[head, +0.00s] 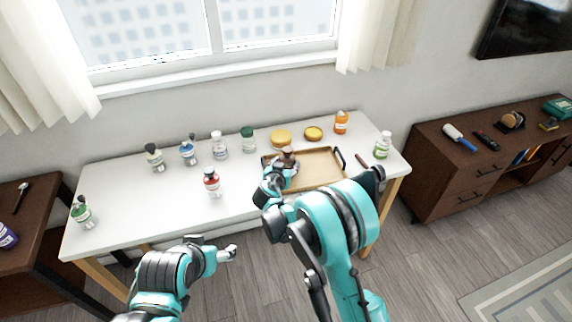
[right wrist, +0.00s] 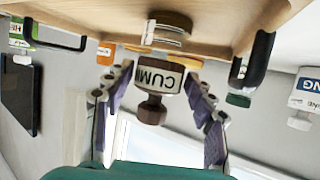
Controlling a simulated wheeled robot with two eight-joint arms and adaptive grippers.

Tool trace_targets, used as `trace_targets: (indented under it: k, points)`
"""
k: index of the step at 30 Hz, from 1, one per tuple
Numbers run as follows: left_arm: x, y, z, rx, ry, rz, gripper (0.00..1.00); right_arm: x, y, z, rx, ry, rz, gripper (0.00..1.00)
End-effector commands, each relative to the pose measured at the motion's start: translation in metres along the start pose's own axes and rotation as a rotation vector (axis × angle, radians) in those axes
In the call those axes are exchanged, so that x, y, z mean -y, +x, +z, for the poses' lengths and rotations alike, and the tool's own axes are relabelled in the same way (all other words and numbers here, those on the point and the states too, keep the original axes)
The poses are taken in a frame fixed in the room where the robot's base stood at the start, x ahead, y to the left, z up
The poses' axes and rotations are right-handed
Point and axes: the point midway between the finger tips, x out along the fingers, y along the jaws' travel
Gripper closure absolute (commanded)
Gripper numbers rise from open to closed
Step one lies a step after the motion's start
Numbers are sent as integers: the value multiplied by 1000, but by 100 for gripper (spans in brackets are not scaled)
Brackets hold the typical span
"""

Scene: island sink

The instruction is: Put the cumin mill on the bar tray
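The cumin mill (right wrist: 152,78) has a white label reading CUMIN and a dark brown knob. It is upside down in the right wrist view because that view is inverted. In the head view the mill (head: 288,153) is at the left part of the brown bar tray (head: 322,168), partly hidden by my right gripper (head: 277,176). In the right wrist view the right gripper's fingers (right wrist: 160,76) close in on both sides of the mill; the tray (right wrist: 225,22) is beside its base. Whether the base touches the tray is unclear. My left gripper (head: 230,253) is empty in front of the table.
A red-capped bottle (head: 212,182) stands left of the tray on the white table (head: 125,205). Several jars line the back, including an orange bottle (head: 341,122). A green-labelled bottle (head: 382,145) stands right of the tray. Black handles (head: 341,158) rise at the tray's ends.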

Motion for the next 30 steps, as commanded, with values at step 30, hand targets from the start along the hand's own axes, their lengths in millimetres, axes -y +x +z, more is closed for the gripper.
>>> trace_targets:
  k: [30]
  points:
    - [0, -26, -18, 0, 0, 0, 27, 1, -113, -4, 0, -1, -2, 31]
